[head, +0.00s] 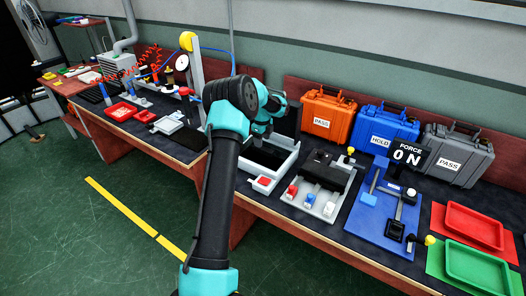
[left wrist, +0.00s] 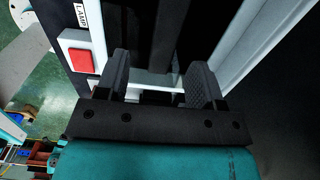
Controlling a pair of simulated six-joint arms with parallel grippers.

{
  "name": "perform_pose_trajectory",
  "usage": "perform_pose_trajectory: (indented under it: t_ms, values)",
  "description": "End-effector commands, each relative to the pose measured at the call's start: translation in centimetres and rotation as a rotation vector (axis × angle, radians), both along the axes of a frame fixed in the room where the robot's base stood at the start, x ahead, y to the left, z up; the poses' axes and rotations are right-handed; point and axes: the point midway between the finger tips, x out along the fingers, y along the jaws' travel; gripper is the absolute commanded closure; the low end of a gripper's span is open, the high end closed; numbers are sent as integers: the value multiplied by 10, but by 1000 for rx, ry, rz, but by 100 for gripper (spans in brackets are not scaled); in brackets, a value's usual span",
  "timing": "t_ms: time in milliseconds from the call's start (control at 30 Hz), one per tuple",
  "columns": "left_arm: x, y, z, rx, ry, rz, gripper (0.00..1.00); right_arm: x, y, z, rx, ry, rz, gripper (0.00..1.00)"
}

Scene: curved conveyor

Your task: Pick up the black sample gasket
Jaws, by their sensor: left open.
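I cannot make out the black sample gasket for certain in either view; dark surfaces around my gripper could hide it. My left gripper (head: 262,130) is over the white-framed station (head: 282,168) with the dark inside, partly hidden by my own arm in the head view. In the left wrist view its two dark fingers (left wrist: 160,82) are spread apart, with black bar-like shapes (left wrist: 165,35) and the white frame (left wrist: 230,50) beyond them. I see nothing clearly held between the fingers. My right gripper is not in view.
A red button (head: 263,181) sits at the station's front corner. To the right are a grey station with several buttons (head: 320,205), a blue fixture board (head: 370,225), and red (head: 474,225) and green (head: 475,268) trays. Orange (head: 327,115), blue (head: 383,130) and grey (head: 457,153) cases stand behind.

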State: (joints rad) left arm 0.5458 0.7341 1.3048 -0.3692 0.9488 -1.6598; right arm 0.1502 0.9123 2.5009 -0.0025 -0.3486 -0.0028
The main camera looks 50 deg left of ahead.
Motion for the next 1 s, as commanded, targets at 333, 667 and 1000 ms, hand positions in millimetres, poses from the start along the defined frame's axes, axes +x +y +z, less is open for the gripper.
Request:
perform_pose_trajectory:
  t_ms: [333,667,1000]
  values:
    - [5,1,-25,-2,3,0,38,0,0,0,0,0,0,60]
    - [6,2,-52,-1,-1,0,38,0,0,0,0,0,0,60]
    - [6,1,-52,-1,0,0,38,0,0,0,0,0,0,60]
